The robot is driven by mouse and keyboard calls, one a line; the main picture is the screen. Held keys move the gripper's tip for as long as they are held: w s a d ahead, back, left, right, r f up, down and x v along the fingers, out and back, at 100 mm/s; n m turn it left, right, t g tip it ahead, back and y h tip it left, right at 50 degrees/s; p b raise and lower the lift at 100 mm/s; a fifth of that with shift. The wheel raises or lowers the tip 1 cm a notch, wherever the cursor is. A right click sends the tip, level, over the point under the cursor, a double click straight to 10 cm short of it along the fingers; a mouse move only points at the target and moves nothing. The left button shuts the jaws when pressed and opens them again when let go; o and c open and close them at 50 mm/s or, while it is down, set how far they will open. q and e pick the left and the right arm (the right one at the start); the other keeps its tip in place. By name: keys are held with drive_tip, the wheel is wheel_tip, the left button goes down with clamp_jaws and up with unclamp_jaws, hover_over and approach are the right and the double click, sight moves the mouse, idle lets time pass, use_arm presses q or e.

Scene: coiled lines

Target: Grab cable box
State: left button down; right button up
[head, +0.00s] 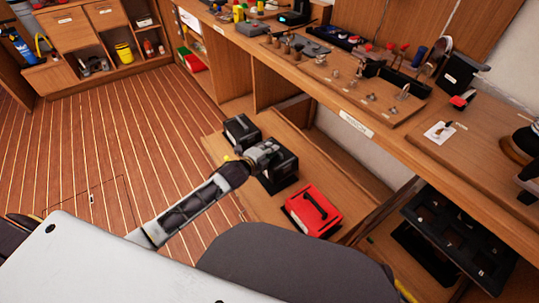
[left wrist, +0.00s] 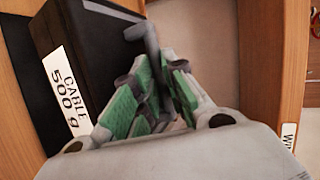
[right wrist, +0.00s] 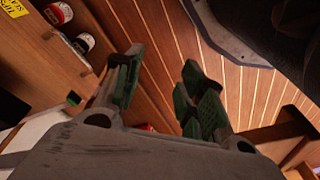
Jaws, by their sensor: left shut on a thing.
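The cable box is black with a white label reading "CABLE 500 g". It fills the left part of the left wrist view (left wrist: 95,35). In the head view the cable box (head: 281,178) sits on the low shelf under the workbench. My left gripper (head: 265,153) is at the top of this box. In the left wrist view my left gripper (left wrist: 158,80) is shut on the box's dark handle (left wrist: 152,45), and its fingers cover part of it. My right gripper (right wrist: 158,80) is open and empty above the plank floor in the right wrist view.
A second black box (head: 241,131) stands behind the cable box, and a red box (head: 314,210) stands in front on the same shelf. The workbench edge (head: 352,124) overhangs at the right. The plank floor (head: 110,140) at left is clear.

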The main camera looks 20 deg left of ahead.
use_arm(q)
wheel_tip(320, 180, up, 3)
drive_tip(key=shift+w+f+p, duration=0.1)
drive_tip(key=shift+f+p, duration=0.1)
drive_tip(key=shift+p, duration=0.1)
drive_tip(key=shift+r, duration=0.95)
use_arm(e)
drive_tip(key=shift+s+d+f, duration=0.1)
drive_tip(key=shift+d+f, duration=0.05)
drive_tip(key=shift+f, duration=0.75)
drive_tip(key=shift+s+d+f, duration=0.1)
drive_tip(key=shift+d+f, duration=0.05)
drive_tip(key=shift+f, duration=0.7)
